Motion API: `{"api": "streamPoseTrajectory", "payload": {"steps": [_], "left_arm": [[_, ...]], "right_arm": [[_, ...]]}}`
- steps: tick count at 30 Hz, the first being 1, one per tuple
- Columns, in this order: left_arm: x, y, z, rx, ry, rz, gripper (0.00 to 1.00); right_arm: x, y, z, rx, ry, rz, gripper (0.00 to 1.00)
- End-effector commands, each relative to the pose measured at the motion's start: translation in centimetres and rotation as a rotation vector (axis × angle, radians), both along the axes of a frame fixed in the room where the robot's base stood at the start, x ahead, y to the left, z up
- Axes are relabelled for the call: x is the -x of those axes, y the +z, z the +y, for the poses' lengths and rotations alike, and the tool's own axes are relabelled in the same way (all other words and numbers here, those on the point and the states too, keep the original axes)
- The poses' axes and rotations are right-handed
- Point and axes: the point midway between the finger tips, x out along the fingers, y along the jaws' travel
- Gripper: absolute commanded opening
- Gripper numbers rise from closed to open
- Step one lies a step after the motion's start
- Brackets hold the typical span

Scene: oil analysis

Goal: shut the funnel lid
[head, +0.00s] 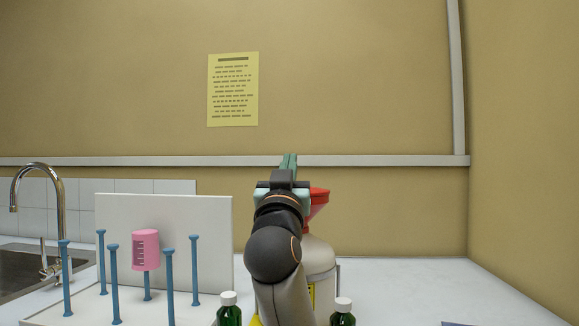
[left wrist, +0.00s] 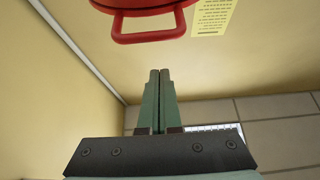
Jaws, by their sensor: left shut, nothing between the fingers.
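The red funnel (head: 317,203) sits on top of a pale bottle (head: 318,256) and is partly hidden behind my left arm in the head view. In the left wrist view a round red part with a loop handle (left wrist: 149,37) shows at the top edge, cut off by the frame. I cannot tell from these views whether the lid is open or shut. My left gripper (head: 288,160) points up, just left of the funnel, with its fingers together and empty. Its fingertips (left wrist: 160,73) are apart from the red handle. My right gripper is not in view.
A white rack with blue pegs (head: 196,270) and a pink cup (head: 146,250) stands at left, near the sink tap (head: 58,210). Two green bottles (head: 229,312) with white caps stand in front. The counter (head: 420,285) at right is mostly clear.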

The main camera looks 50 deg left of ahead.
Motion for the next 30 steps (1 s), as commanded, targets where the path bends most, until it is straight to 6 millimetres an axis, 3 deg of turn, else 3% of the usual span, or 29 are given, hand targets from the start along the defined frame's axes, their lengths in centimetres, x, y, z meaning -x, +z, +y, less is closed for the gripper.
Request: {"api": "streamPoseTrajectory", "payload": {"steps": [15, 30], "left_arm": [[0.6, -3.5, -0.5, -0.046, 0.000, -0.055, 0.00], [0.7, -3.9, -0.5, -0.046, 0.000, -0.054, 0.00]], "right_arm": [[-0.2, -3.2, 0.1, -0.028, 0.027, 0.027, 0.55], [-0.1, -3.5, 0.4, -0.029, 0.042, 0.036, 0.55]]}}
